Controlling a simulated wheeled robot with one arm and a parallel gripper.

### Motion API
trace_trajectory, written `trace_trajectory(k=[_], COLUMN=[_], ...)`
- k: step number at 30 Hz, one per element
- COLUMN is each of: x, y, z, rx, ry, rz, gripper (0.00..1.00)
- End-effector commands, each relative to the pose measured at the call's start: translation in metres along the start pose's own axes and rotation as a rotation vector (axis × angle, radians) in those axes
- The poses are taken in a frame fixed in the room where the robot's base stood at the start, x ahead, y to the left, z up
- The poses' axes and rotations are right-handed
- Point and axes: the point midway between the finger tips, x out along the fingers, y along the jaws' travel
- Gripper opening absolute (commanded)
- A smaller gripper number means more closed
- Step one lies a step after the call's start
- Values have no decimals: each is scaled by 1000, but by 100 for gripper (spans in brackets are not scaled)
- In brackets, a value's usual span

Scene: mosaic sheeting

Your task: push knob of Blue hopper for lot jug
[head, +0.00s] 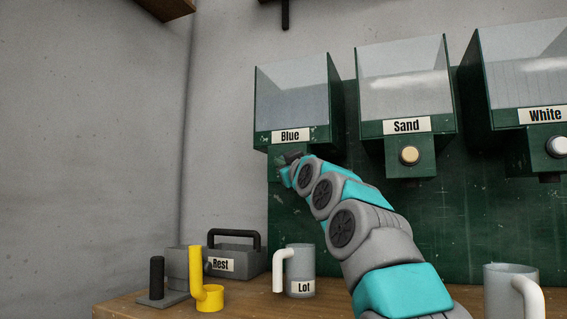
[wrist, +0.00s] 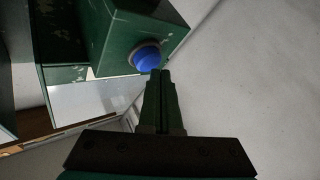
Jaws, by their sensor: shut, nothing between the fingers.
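The Blue hopper (head: 292,103) hangs at the left of the row, with a clear bin and a "Blue" label on a green front. Its blue knob (wrist: 147,57) shows in the wrist view on the green block; in the head view my arm hides it. My gripper (wrist: 160,75) is shut and empty, its fingertips close beside the knob's lower right in the wrist view. Whether they touch it I cannot tell. In the head view my gripper (head: 291,158) is in front of the block below the label. The grey lot jug (head: 301,262), labelled "Lot" with a white handle, stands upright on the bench below.
The Sand hopper (head: 405,85) and White hopper (head: 530,75) hang to the right. On the wooden bench (head: 130,308) stand a grey box labelled "Rest" (head: 247,258), a yellow piece (head: 209,297), a black post (head: 157,277) and another white-handled jug (head: 505,290).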

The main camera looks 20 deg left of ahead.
Motion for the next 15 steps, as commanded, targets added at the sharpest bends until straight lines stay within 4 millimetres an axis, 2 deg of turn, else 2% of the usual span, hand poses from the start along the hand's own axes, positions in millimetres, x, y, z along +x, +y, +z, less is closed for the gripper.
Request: trace_trajectory(k=[15], x=[4], y=[2], z=[3], rx=[1], ry=[0], rz=[0], gripper=[0])
